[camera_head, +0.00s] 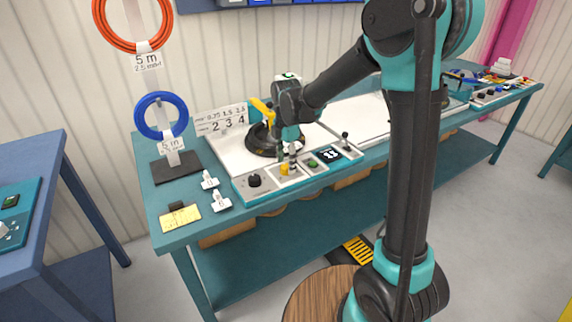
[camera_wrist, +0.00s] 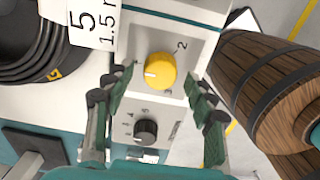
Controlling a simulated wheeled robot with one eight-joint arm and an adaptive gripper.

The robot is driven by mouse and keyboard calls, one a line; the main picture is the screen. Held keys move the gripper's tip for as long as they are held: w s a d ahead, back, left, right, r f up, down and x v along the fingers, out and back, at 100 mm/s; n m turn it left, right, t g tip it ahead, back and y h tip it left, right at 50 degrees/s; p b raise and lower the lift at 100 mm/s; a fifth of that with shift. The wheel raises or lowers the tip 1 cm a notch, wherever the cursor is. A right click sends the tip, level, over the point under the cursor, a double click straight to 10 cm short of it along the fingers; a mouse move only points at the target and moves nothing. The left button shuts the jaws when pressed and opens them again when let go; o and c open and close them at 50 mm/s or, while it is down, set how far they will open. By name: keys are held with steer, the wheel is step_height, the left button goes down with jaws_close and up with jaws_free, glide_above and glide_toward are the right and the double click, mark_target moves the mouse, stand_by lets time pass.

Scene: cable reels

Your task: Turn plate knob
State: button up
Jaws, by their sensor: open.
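A round yellow knob (camera_wrist: 160,70) sits on a light plate of the control panel, with a "2" printed at its upper right. Its white mark points left in the wrist view. In the head view the yellow knob (camera_head: 284,169) is just below my gripper (camera_head: 291,152). In the wrist view my gripper (camera_wrist: 158,82) is open, with one green-padded finger on each side of the yellow knob and gaps between. A black knob (camera_wrist: 145,130) with a numbered scale sits on the same panel, nearer the gripper's base in that view.
A black reel (camera_head: 262,140) stands behind the panel, with number cards (camera_head: 222,122) beside it. White clips (camera_head: 220,201) and a yellow card (camera_head: 181,217) lie to the left. A small lever (camera_head: 345,139) stands to the right. A wooden barrel (camera_wrist: 262,85) stands beside the bench.

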steer(key=shift+f, duration=0.55)
steer(key=c, duration=1.2)
steer(key=shift+o, duration=0.2)
